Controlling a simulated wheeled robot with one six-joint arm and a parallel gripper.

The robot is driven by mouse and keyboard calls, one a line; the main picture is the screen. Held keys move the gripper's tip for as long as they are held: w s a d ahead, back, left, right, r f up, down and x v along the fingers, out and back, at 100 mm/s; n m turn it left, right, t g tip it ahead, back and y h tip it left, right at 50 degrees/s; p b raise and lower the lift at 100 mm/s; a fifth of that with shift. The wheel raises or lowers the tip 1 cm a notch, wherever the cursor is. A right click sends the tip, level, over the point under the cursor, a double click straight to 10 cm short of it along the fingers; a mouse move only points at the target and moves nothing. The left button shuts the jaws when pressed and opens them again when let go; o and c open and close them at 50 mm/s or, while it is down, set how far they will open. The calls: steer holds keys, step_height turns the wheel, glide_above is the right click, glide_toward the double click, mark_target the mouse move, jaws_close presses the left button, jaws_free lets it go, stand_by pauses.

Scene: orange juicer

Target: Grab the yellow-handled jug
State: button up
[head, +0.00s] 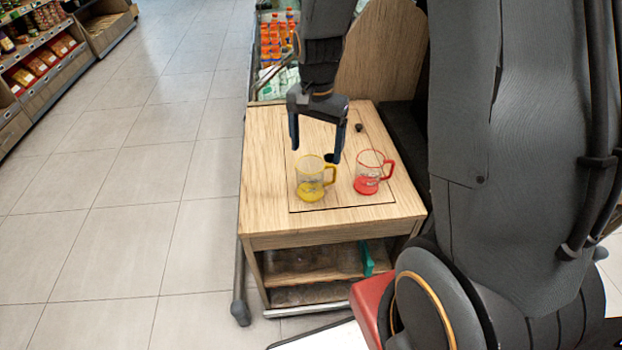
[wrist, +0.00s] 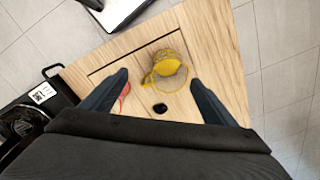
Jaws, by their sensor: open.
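The yellow-handled jug (head: 310,182) is clear with a yellow base and rim, upright on the wooden counter, its handle to the right in the head view. It also shows in the wrist view (wrist: 167,66), between and beyond the fingertips. A red-handled jug (head: 368,174) stands to its right; in the wrist view the left finger partly hides it (wrist: 124,97). My gripper (head: 318,152) is open and empty, fingers pointing down, near the yellow-handled jug and apparently behind and above it. It frames the wrist view from both sides (wrist: 160,80).
The wooden counter (head: 265,215) has a small dark knob (head: 359,127) behind the jugs. A wooden panel (head: 385,50) and orange bottles (head: 278,38) stand at the back. Shelves (head: 40,60) line the far left. Tiled floor (head: 130,200) is clear left of the counter.

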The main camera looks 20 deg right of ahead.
mark_target(311, 164)
steer(key=shift+w+d+f+m, duration=0.15)
steer(key=shift+w+f+m, duration=0.65)
steer(key=shift+w, duration=0.3)
steer(key=shift+w+f, duration=0.1)
steer(key=shift+f, duration=0.25)
steer(key=shift+w+a+f+p, duration=0.15)
steer(key=shift+f+p, duration=0.4)
steer(key=shift+f, duration=1.25)
steer(key=shift+w+a+f+p, duration=0.15)
steer(key=shift+f+p, duration=0.4)
steer(key=shift+f, duration=1.2)
steer(key=c, duration=1.5)
steer(key=shift+r, duration=0.1)
